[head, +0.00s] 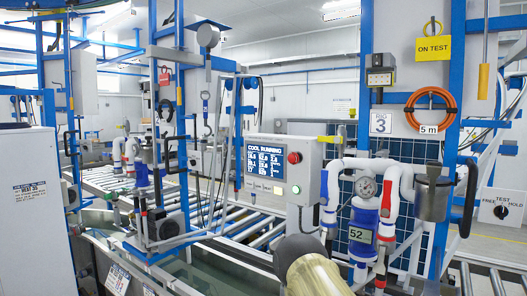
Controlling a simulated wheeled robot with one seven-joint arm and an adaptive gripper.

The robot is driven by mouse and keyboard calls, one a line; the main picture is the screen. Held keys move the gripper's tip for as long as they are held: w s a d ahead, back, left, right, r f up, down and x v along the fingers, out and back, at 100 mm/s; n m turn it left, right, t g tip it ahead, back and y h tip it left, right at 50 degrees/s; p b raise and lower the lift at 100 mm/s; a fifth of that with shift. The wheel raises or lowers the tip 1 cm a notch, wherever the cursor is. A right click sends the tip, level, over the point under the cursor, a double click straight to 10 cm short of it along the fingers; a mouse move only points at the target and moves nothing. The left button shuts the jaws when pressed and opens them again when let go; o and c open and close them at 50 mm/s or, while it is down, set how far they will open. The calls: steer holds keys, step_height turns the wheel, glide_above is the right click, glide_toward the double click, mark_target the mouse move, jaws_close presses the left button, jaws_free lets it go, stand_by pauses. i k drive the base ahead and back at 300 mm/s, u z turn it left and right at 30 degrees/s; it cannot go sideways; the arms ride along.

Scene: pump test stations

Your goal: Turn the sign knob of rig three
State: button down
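Rig three carries a white plate with the number 3 (380,123) on its blue upright. At the far right, a white panel marked FREE, TEST and HOLD bears a small dark knob (501,212). The knob is too small to tell exactly which mark it points to. A beige, rounded part of my arm shows at the bottom middle, well left of the knob. My gripper is not in view.
A grey control box (305,165) with a screen and red button stands at the middle. An orange hose coil (431,109) hangs above. A roller conveyor (215,217) runs behind.

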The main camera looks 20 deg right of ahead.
mark_target(502, 212)
steer(key=z, duration=2)
steer(key=k, duration=1.05)
steer(key=u, duration=1)
steer(key=i, duration=1.1)
steer(key=z, duration=0.3)
